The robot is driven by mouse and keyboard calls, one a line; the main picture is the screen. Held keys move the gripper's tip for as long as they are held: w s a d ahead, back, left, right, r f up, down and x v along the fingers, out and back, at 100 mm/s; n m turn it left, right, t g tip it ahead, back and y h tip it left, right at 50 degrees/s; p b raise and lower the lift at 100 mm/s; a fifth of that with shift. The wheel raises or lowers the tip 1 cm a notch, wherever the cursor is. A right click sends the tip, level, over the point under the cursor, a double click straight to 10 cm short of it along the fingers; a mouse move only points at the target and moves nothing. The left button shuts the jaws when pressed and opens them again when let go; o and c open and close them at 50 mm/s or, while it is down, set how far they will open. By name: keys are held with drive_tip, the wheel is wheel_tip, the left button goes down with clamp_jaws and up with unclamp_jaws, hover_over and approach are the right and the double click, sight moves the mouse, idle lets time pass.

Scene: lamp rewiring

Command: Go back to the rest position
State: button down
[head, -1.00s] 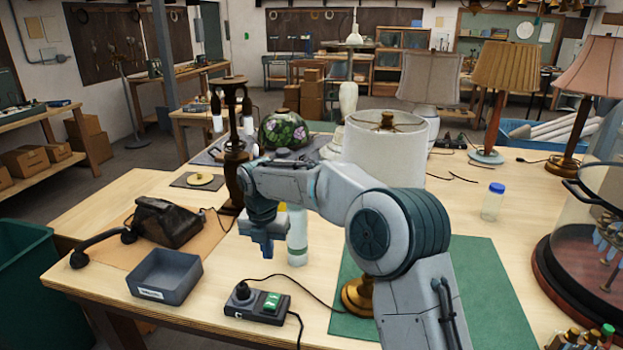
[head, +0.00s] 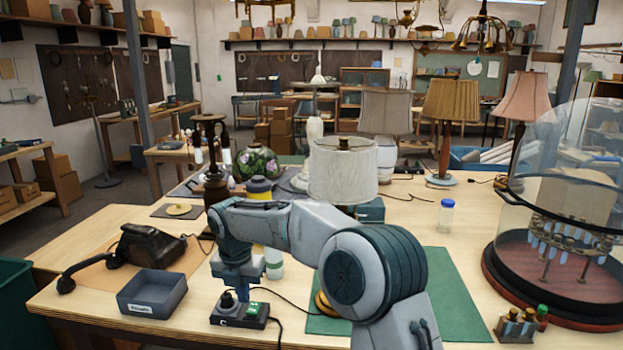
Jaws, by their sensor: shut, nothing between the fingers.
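My gripper (head: 241,290) points down at the end of my bent arm, with its fingers together and nothing seen between them. It appears just above or behind the black switch box (head: 258,316) with a green switch; the exact gap cannot be told. A lamp with a white drum shade (head: 343,172) stands behind my arm, which hides its middle. Part of its brass base (head: 322,305) shows on the green mat (head: 445,300).
A grey bin (head: 152,294) and a black telephone (head: 150,248) lie left of the gripper. A white bottle (head: 274,264) stands close behind it. A glass dome (head: 560,180), small bottles (head: 515,326) and a blue-capped jar (head: 446,216) are at right.

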drive_tip(key=s+d+r+m+t, duration=0.1)
drive_tip(key=s+d+r+m, duration=0.35)
drive_tip(key=d+m, duration=0.4)
drive_tip(key=s+d+r+m, duration=0.3)
drive_tip(key=s+d+m, duration=0.35)
drive_tip(key=d, duration=0.35)
drive_tip(key=s+d+f+m, duration=0.2)
drive_tip(key=s+d+m, duration=0.4)
drive_tip(key=s+m, duration=0.2)
drive_tip(key=s+d+f+m+t, duration=0.1)
drive_tip(key=s+d+m, duration=0.5)
drive_tip(key=s+m, duration=0.3)
drive_tip(key=shift+d+f+m, duration=0.15)
drive_tip(key=shift+f+m, duration=0.2)
drive_tip(key=shift+m, duration=0.55)
